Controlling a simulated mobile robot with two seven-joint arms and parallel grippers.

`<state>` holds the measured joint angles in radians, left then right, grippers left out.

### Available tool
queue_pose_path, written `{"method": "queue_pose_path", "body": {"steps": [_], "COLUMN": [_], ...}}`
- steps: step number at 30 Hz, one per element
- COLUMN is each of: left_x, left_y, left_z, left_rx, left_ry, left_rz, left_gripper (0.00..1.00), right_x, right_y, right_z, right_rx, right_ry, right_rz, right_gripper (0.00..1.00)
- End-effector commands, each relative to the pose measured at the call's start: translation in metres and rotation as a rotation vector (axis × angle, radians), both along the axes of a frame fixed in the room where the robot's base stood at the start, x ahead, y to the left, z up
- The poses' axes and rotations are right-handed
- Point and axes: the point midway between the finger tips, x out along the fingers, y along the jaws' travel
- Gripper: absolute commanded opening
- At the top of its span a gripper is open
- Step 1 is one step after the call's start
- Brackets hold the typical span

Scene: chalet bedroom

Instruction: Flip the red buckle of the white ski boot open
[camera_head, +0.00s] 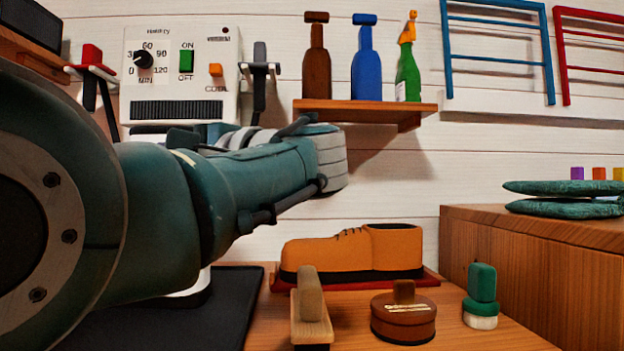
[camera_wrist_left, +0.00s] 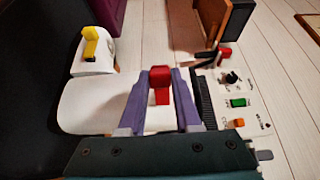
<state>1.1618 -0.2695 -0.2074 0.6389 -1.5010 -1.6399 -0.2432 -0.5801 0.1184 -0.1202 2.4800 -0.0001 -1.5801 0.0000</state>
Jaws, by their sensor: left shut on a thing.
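The white ski boot (camera_wrist_left: 85,104) fills the left middle of the left wrist view. Its red buckle (camera_wrist_left: 160,78) stands up between the two purple fingers of my left gripper (camera_wrist_left: 161,88), which is shut on it. In the head view, my left arm covers most of the boot; only a white sliver (camera_head: 193,288) shows below the arm. My left gripper's fingers and the red buckle are hidden there. My right gripper is in neither view.
An orange shoe (camera_head: 352,252), brushes and a round tin (camera_head: 403,318) occupy the bench at right.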

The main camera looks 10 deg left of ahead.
Motion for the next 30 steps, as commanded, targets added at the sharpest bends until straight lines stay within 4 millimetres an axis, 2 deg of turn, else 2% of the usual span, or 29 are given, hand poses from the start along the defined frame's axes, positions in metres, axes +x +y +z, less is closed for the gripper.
{"method": "queue_pose_path", "body": {"steps": [13, 14, 21, 22, 30], "left_x": [-0.0001, -0.0001, -0.0001, 0.0000, 0.0001], "left_y": [0.0002, 0.0002, 0.0002, 0.0002, 0.0007], "left_z": [-0.0004, -0.0004, -0.0004, -0.0004, -0.0002], "left_rx": [-0.002, -0.002, -0.001, -0.001, -0.001], "left_ry": [0.002, 0.002, 0.001, 0.001, 0.001], "left_rz": [0.007, 0.007, 0.006, 0.006, 0.006], "left_gripper": [0.00, 0.33, 0.60, 0.62, 0.62], "right_x": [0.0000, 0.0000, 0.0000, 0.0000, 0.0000], "right_y": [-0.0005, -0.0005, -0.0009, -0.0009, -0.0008], "right_z": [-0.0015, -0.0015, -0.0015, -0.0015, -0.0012], "right_rx": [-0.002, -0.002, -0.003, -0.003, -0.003], "right_ry": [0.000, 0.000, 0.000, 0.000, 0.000], "right_rz": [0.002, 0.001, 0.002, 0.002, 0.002], "right_gripper": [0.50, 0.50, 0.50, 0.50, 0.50]}}
